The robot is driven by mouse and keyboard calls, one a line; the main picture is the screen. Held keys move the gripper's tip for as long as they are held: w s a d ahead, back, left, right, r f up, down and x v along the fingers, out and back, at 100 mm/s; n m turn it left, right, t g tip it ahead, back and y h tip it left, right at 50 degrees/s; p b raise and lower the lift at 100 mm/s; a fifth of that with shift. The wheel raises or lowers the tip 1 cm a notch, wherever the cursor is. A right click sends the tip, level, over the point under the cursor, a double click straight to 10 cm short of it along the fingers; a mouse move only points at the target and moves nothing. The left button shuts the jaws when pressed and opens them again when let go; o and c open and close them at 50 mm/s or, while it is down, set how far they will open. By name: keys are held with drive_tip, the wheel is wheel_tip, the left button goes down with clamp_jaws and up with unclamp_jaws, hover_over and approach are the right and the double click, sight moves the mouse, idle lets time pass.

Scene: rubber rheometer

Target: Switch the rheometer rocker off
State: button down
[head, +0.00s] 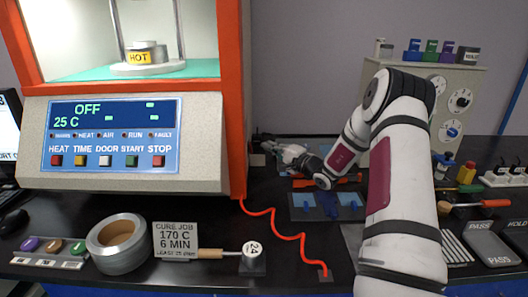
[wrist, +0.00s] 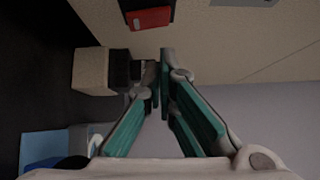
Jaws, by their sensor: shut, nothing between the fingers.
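The rheometer (head: 130,185) stands at the left in the head view, an orange-framed machine with a pale front. Its display (head: 115,115) reads OFF and 25 C. In the wrist view a red rocker (wrist: 150,18) in a black surround sits on the beige machine side (wrist: 225,45), at the top edge of the picture. The rocker is hidden in the head view, and I cannot tell which way it is tipped. My gripper (head: 268,147) is beside the machine's right side. In the wrist view its fingertips (wrist: 160,65) are together and empty, below the rocker and apart from it in the picture.
A small beige block with a black part (wrist: 95,72) lies left of the fingertips; whether they touch is unclear. A dial box (head: 455,110) stands behind my arm.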

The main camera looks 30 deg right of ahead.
drive_tip(key=s+d+r, duration=0.1)
drive_tip(key=s+d, duration=0.1)
drive_tip(key=s, duration=0.8)
drive_tip(key=shift+s+d+p, duration=0.15)
drive_tip(key=shift+d+p, duration=0.15)
